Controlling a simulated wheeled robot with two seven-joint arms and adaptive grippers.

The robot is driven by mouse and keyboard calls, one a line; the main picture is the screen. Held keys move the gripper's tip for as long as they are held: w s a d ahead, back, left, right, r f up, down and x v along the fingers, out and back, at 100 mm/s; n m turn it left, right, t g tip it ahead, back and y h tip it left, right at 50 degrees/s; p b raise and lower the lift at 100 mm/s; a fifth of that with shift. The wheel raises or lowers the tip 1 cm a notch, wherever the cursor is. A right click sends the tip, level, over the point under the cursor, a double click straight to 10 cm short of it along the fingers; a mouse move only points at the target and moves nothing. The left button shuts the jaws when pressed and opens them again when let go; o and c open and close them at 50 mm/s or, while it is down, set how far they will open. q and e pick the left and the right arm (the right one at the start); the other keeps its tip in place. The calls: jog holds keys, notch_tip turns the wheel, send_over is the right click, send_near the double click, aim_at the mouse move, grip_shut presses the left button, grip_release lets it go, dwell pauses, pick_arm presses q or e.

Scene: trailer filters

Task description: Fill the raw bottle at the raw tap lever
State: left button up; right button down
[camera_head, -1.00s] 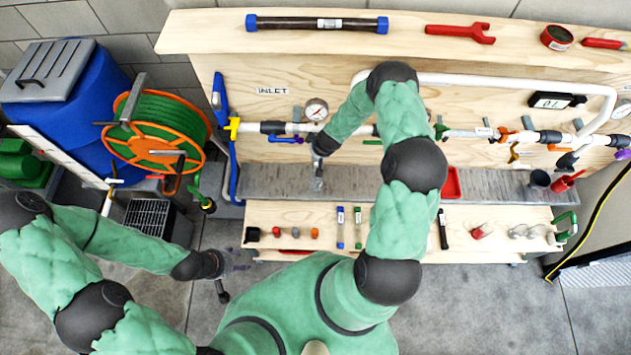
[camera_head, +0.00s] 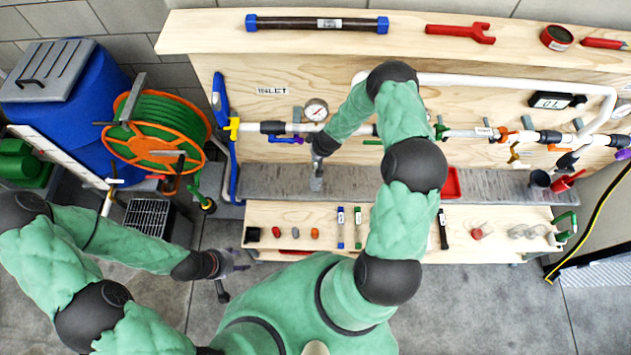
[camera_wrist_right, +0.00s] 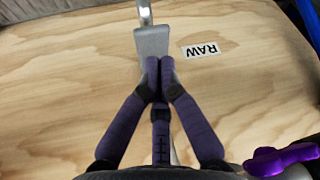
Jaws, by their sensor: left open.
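My right gripper (camera_wrist_right: 158,75) is shut in the right wrist view, its two dark fingertips side by side. A grey paddle-like tap lever (camera_wrist_right: 151,42) on a silver stem is right at the fingertips; whether they press on it I cannot tell. A RAW label (camera_wrist_right: 201,50), seen upside down, is on the wood beside it. In the head view my right arm reaches over to the panel, ending above the grey ledge. My left gripper (camera_head: 238,262) is open and apparently empty, over the floor left of the lower shelf. I cannot pick out the raw bottle with certainty.
A purple valve handle (camera_wrist_right: 285,158) is near the right gripper. A pressure gauge (camera_head: 316,110) and white pipe run along the panel. The lower shelf (camera_head: 345,209) holds small parts, markers and clear cups (camera_head: 520,231). A green hose reel (camera_head: 155,130) stands at left.

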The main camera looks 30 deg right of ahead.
jog(key=shift+f, duration=0.1)
jog(key=shift+f+b, duration=1.3)
jog(key=shift+f, duration=0.3)
jog(key=shift+r, duration=0.2)
dwell(1.8)
notch_tip(320, 180, up, 4)
jog(key=p, duration=0.4)
jog(key=shift+f, duration=0.2)
jog(key=shift+r+p, duration=2.05)
jog(key=shift+r, duration=0.35)
